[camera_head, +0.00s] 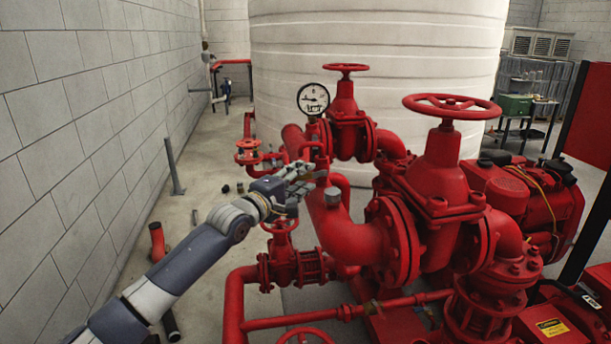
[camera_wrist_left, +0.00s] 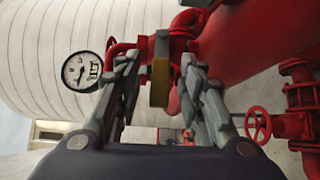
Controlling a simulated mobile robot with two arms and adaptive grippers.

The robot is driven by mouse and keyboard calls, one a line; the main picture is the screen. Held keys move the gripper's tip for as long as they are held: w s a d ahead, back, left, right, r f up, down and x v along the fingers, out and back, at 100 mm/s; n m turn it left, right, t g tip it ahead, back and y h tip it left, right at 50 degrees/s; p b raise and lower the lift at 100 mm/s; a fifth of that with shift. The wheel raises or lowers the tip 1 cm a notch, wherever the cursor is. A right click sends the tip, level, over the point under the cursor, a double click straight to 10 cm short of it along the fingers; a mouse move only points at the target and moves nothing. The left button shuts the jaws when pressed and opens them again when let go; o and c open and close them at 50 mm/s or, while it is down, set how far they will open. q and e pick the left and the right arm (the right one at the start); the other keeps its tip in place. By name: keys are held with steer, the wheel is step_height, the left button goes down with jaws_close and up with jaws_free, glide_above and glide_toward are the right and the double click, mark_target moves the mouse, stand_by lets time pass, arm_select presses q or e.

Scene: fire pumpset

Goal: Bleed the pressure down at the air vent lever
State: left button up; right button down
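The air vent lever shows in the left wrist view as a short upright bar with a yellow grip (camera_wrist_left: 159,84) and a dark upper end, in front of red pipework. My left gripper (camera_wrist_left: 160,75) is open, with one finger on each side of the lever and a visible gap on both sides. In the head view my left gripper (camera_head: 302,179) reaches in from the left to the top of the red pipe elbow. The lever is small there and mostly hidden by the fingers. My right gripper is not in view.
A round pressure gauge (camera_head: 313,98) stands just behind my left gripper. Red handwheels sit on the large valve (camera_head: 452,106) and the rear valve (camera_head: 345,68). A white tank (camera_head: 380,45) is behind.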

arm_select(q)
steer(key=shift+w+d, duration=0.25)
steer(key=shift+w, duration=0.25)
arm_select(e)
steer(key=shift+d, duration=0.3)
arm_select(q)
jaws_close()
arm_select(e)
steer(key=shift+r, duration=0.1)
